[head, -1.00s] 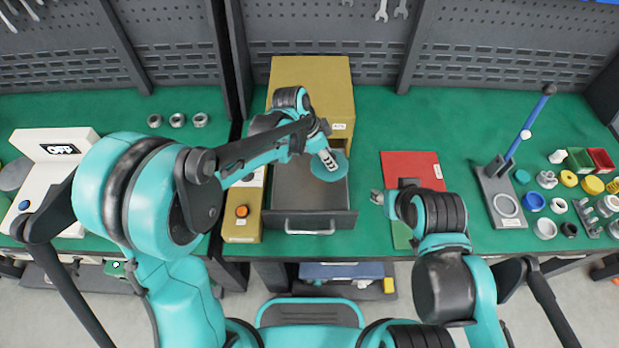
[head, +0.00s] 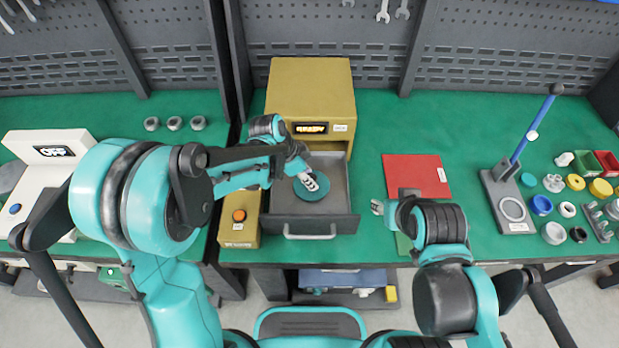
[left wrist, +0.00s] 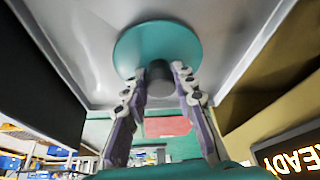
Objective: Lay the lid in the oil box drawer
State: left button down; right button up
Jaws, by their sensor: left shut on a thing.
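The lid is a teal disc (head: 299,191) with a dark knob (left wrist: 158,76). It is inside the open grey drawer (head: 340,224) of the yellow oil box (head: 305,85), near the middle. My left gripper (left wrist: 160,82) is shut on the knob, with one finger on each side; it also shows above the lid in the head view (head: 311,182). The disc lies flat or nearly so, close over the drawer floor; I cannot tell whether it touches. My right gripper (head: 377,207) is right of the drawer, too small to tell its opening.
A yellow control box with an orange button (head: 239,215) stands left of the drawer. A red plate (head: 417,175) lies to the right. A blue-handled press (head: 509,190) and several coloured rings are farther right. The box display (head: 310,128) reads READY.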

pick_arm(q)
jog(key=c, duration=1.2)
grip_release()
jog(key=shift+f, duration=0.15)
jog(key=shift+r, duration=0.2)
jog(key=p+v, duration=0.4)
jog(key=v, duration=0.8)
jog(key=shift+s+a+r+n+t+y, duration=0.75)
jog(key=shift+s+a+r+n+t, duration=0.25)
jog(key=shift+s+a+n, duration=1.35)
jog(key=shift+s+a+r+n+t+y, duration=0.7)
jog(key=shift+s+a+r+n+t, duration=0.25)
jog(key=shift+s+a+n, duration=1.4)
jog(key=shift+s+a+r+n+t+y, duration=0.95)
jog(key=shift+s+a+n, duration=0.95)
jog(key=shift+s+n, duration=0.8)
jog(key=shift+w+f, duration=0.1)
jog(key=shift+w, duration=0.05)
